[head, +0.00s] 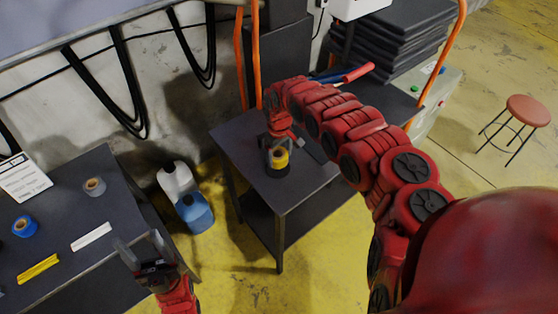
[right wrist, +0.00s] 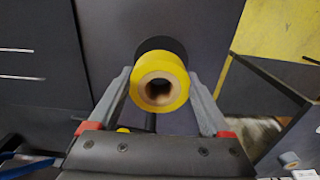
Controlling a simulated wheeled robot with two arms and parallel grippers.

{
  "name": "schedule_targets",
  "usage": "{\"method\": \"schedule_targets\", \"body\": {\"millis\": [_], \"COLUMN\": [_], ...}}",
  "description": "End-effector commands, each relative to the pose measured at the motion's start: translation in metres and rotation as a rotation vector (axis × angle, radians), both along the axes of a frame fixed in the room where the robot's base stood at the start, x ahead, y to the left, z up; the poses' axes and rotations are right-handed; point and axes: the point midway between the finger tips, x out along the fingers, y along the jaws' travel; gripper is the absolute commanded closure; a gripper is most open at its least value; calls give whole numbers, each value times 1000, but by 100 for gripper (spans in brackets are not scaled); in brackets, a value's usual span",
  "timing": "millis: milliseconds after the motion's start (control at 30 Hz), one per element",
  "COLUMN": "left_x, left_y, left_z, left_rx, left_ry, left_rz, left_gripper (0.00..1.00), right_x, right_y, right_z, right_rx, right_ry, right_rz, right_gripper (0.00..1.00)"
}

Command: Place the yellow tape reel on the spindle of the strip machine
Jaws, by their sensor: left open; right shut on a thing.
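The yellow tape reel (head: 279,160) is at the small dark table on the strip machine (head: 277,171). In the right wrist view the reel (right wrist: 178,75) sits between the fingers of my right gripper (right wrist: 160,75), which is shut on it. Its brown core hole faces the camera. A black disc (right wrist: 152,44) shows just beyond the reel; I cannot tell whether the reel touches it or whether a spindle is inside the core. In the head view my right gripper (head: 277,148) hides part of the reel. My left gripper (head: 140,249) is open and empty by the left table's edge.
The left table (head: 75,205) holds a blue reel (head: 25,227), a grey reel (head: 95,186), a white strip (head: 91,236) and a yellow strip (head: 38,268). White and blue jugs (head: 194,212) stand on the floor between the tables. Orange posts (head: 239,60) rise behind the small table (head: 300,187).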

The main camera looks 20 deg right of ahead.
Motion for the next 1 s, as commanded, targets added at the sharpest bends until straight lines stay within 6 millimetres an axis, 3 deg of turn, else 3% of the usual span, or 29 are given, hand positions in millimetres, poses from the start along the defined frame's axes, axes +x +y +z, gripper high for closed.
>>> {"method": "schedule_targets", "body": {"millis": [333,767,800,867,1000], "left_x": [0,0,0,0,0], "left_y": [0,0,0,0,0], "left_z": [14,10,11,12,12], "left_rx": [0,0,0,0,0], "left_ry": [0,0,0,0,0], "left_rz": [0,0,0,0,0], "left_gripper": [38,38,38,38,38], "right_x": [-1,-1,-1,-1,-1], "right_y": [2,1,1,1,1], "right_z": [-30,-37,-36,-36,-36], "right_rx": [2,0,0,0,0], "right_ry": [1,1,1,1,1], "right_rz": [1,1,1,1,0], "right_gripper": [77,77,12,1,0]}}
